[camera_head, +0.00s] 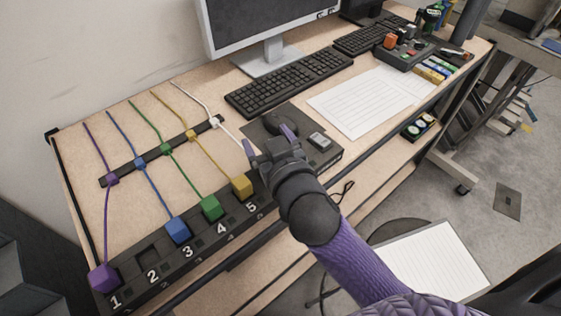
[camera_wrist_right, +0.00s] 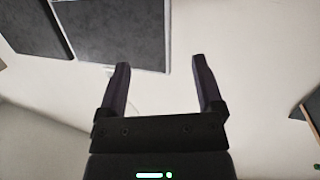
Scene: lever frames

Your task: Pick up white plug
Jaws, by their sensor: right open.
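The white plug itself does not show; my right gripper and arm cover the far right end of the black socket strip (camera_head: 133,292). A white cable (camera_head: 229,132) runs over the desk through a white clip (camera_head: 214,121) and passes out of sight at my right gripper. My right gripper (camera_head: 268,137) is open, over the desk beside the strip's right end. In the right wrist view its two fingers (camera_wrist_right: 160,78) are apart, with no plug visible between them. My left gripper is not in view.
Purple (camera_head: 103,277), blue (camera_head: 178,230), green (camera_head: 210,208) and yellow (camera_head: 242,187) plugs stand along the strip; the socket by number 2 is empty.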

